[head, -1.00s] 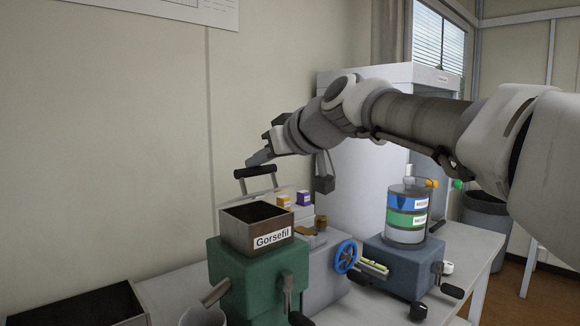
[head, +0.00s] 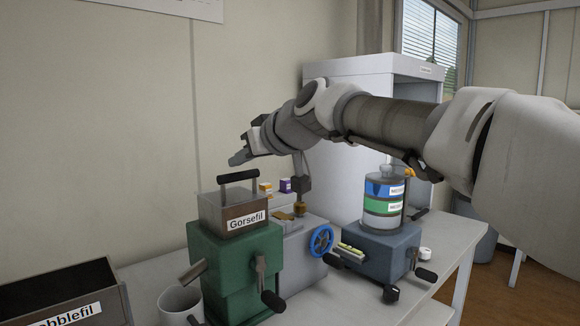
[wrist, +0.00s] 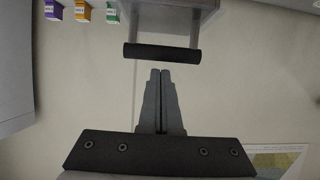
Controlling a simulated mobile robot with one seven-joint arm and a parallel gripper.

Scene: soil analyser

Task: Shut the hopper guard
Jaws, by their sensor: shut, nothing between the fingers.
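The hopper (head: 216,217), labelled Gorsefil, sits on the green machine (head: 210,262). A greyish, see-through hopper guard (head: 212,201) lies over its top, with a black bar handle (head: 238,176) standing up on two posts. Whether the guard rests fully flat is hard to tell. My gripper (head: 238,158) is shut and empty, just above and behind the handle. In the wrist view my shut fingertips (wrist: 160,73) point at the handle bar (wrist: 162,53), with a small visible gap between them. The handle's posts run to the grey edge at the top.
A grey unit with a blue handwheel (head: 321,240) stands right of the green machine, with small boxes (head: 285,186) behind. A blue-grey machine with a banded canister (head: 383,205) is farther right. A mug (head: 180,303) and dark bin (head: 70,295) are at front left.

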